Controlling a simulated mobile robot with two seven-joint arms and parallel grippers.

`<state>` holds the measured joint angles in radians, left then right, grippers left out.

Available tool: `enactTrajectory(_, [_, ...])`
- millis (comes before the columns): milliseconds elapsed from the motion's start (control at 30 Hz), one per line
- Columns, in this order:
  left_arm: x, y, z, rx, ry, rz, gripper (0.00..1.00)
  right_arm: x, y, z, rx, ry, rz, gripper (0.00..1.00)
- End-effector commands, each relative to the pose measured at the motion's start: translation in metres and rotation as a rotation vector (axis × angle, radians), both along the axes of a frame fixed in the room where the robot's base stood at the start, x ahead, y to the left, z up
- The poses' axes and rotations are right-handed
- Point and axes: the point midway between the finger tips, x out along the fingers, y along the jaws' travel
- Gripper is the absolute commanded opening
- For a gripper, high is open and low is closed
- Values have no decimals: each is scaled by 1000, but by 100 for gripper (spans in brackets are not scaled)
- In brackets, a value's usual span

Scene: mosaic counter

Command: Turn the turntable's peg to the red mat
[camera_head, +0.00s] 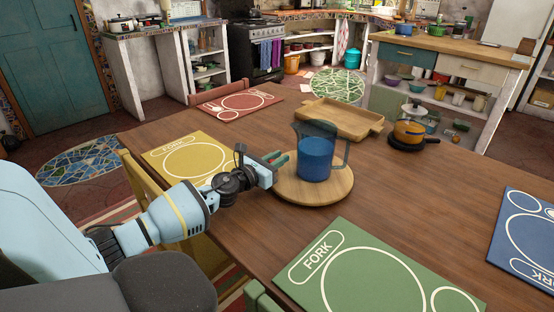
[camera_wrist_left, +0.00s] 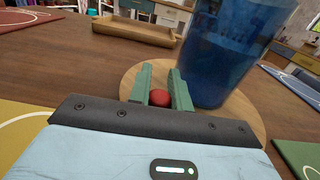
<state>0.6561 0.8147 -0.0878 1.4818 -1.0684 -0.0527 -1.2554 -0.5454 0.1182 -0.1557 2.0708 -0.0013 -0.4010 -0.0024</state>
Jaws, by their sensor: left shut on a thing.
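The round wooden turntable (camera_head: 335,190) lies on the dark wooden table. A clear pitcher of blue liquid (camera_head: 314,158) stands upright on it; it fills the upper right of the left wrist view (camera_wrist_left: 232,50). My left gripper (camera_head: 281,160) reaches the turntable's left edge, beside the pitcher. In the left wrist view its green fingers are shut on the red peg (camera_wrist_left: 160,98), whose rounded top shows between them. The peg is hidden in the head view. The red mat (camera_head: 238,104) lies at the table's far left edge. My right gripper is not in view.
The yellow mat (camera_head: 190,160) lies left, the green mat (camera_head: 375,275) in front and the blue mat (camera_head: 527,235) at the right. A wooden tray (camera_head: 340,114) lies just behind the turntable. A small orange pot (camera_head: 410,131) stands on a dark trivet to its right.

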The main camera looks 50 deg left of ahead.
Motion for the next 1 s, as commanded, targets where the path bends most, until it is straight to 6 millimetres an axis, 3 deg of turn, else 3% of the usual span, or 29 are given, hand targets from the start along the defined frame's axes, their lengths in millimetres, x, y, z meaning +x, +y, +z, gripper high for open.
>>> enactTrajectory(33, [1, -4, 1, -2, -1, -9, 0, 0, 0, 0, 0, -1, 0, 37])
enactTrajectory(67, [1, -4, 1, -2, -1, -9, 21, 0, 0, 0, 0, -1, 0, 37])
enactTrajectory(200, [0, -3, 0, -2, -1, -7, 39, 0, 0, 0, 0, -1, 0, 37])
enactTrajectory(633, [-6, -2, -1, -1, 1, -4, 40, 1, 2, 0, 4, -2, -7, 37])
enactTrajectory(1000, [-49, -5, -2, 0, 3, -5, 40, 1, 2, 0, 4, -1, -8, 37])
